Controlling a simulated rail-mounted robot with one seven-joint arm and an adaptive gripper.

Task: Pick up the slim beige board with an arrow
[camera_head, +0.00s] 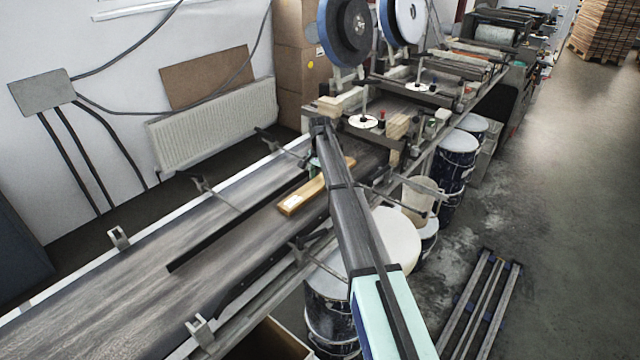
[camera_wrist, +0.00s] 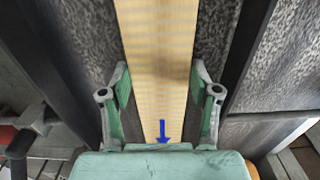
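The slim beige board (camera_head: 302,195) lies on the dark conveyor belt in the head view, with a pale mark near its front end. In the wrist view the board (camera_wrist: 158,50) runs down the middle, with a blue arrow on it pointing toward my gripper's palm. My gripper (camera_wrist: 160,78) is open, with one finger on each side of the board. Narrow gaps show between the lower fingers and the board's edges; contact at the tips cannot be told. In the head view my gripper (camera_head: 314,166) is over the board, partly hidden by my arm.
The conveyor belt (camera_head: 120,285) has a dark guide bar (camera_head: 215,240) left of the board and metal brackets along its edges. A machine with round discs (camera_head: 345,30) stands beyond. Drums (camera_head: 457,160) stand to the right below. The belt's near part is clear.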

